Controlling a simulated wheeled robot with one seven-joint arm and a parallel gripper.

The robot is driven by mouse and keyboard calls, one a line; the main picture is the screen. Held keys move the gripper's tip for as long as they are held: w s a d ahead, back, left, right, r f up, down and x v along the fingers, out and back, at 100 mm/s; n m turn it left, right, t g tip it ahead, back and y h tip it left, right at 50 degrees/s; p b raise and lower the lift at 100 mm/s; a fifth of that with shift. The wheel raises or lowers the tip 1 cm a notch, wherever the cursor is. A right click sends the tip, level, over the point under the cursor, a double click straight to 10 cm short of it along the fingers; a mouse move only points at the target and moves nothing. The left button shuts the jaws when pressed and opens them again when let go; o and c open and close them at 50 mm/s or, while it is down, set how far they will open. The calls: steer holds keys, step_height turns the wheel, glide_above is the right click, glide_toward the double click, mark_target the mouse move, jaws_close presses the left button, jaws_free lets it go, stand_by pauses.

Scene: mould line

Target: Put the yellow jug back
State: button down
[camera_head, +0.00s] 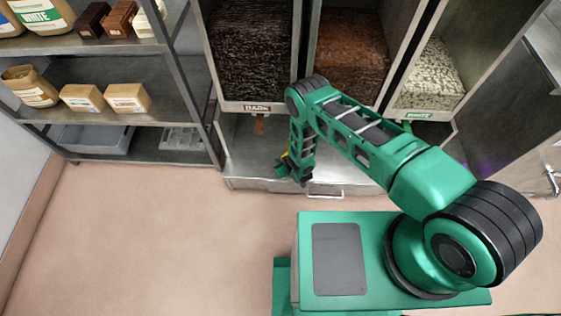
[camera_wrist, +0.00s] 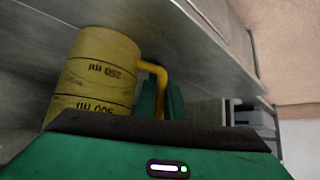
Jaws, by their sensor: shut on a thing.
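The yellow jug (camera_wrist: 100,72) shows large in the wrist view, with dark volume markings that read upside down there. Its bent yellow handle (camera_wrist: 160,80) lies between the green fingers of my gripper (camera_wrist: 161,98), which is shut on it. In the head view my gripper (camera_head: 292,172) hangs in front of the steel bench, below the dark dispenser. Only a small yellow patch of the jug (camera_head: 283,158) shows there, the rest hidden behind my arm. I cannot tell whether the jug touches the steel surface or what is inside it.
Dispensers hold dark (camera_head: 250,50), brown (camera_head: 350,55) and white (camera_head: 432,75) pieces above the steel bench (camera_head: 245,150). The bench front has a handle (camera_head: 325,194). A grey shelf rack (camera_head: 110,70) at left carries jars, blocks and a tray (camera_head: 95,139). Floor (camera_head: 140,230) is clear at left.

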steer(key=shift+f, duration=0.1)
steer(key=c, duration=1.8)
jaws_free()
steer(key=shift+c, duration=0.2)
steer(key=v, duration=1.2)
